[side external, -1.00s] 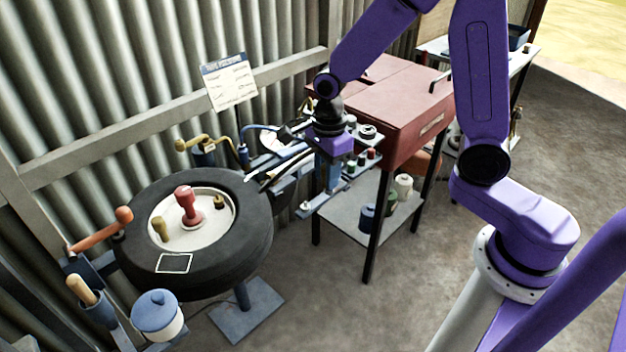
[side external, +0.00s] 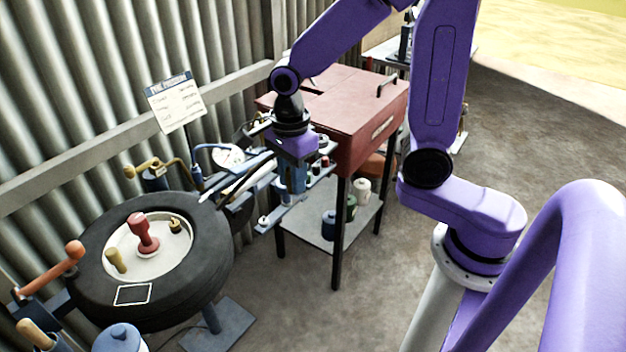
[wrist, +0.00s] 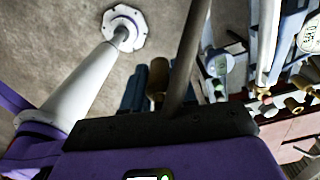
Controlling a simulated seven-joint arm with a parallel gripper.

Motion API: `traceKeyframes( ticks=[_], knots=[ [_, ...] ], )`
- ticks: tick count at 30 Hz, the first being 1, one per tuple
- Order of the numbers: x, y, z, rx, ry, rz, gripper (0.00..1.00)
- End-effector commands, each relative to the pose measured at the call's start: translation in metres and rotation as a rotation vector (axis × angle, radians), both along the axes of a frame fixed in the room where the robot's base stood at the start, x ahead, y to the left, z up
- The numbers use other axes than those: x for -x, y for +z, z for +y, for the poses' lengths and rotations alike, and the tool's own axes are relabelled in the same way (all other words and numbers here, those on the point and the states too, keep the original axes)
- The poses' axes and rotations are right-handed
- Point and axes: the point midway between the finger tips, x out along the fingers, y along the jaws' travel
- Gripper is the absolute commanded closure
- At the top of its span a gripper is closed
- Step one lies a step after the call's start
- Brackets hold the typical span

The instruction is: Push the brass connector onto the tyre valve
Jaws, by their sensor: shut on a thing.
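My gripper (side external: 292,165) points down beside the red cabinet, above the blue tool rail, away from the tyre. In the wrist view a brass-brown cylinder (wrist: 157,78), apparently the brass connector, shows at the gripper's end, next to a dark rod. The gripper is shut on it; its fingertips are mostly hidden. The black tyre (side external: 190,280) lies flat on a stand at the left. Its pale hub carries a red knob (side external: 143,235) and two brass-coloured stubs, one at the front left (side external: 116,261) and one at the back right (side external: 175,226). I cannot tell which stub is the valve.
The red cabinet (side external: 365,125) stands right behind my gripper, with cans on its lower shelf. A gauge (side external: 228,156) with a blue hose and several rods crowd the space toward the tyre. An orange-handled tool (side external: 60,262) and a blue-lidded pot (side external: 118,338) stand at the left.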

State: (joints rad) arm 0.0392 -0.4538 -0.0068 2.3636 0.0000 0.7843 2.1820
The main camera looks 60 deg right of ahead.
Motion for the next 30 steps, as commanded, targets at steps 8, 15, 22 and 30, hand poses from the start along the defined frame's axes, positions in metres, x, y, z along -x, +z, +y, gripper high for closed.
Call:
traceKeyframes(
  ticks=[8,15,22,30],
  knots=[
    [-0.073,0.006,0.045,0.000,0.001,0.001,1.00],
    [-0.128,0.001,0.079,0.001,0.000,0.002,1.00],
    [-0.175,-0.011,0.110,0.001,0.001,0.003,1.00],
    [-0.216,-0.029,0.138,0.001,0.000,0.001,1.00]
  ],
)
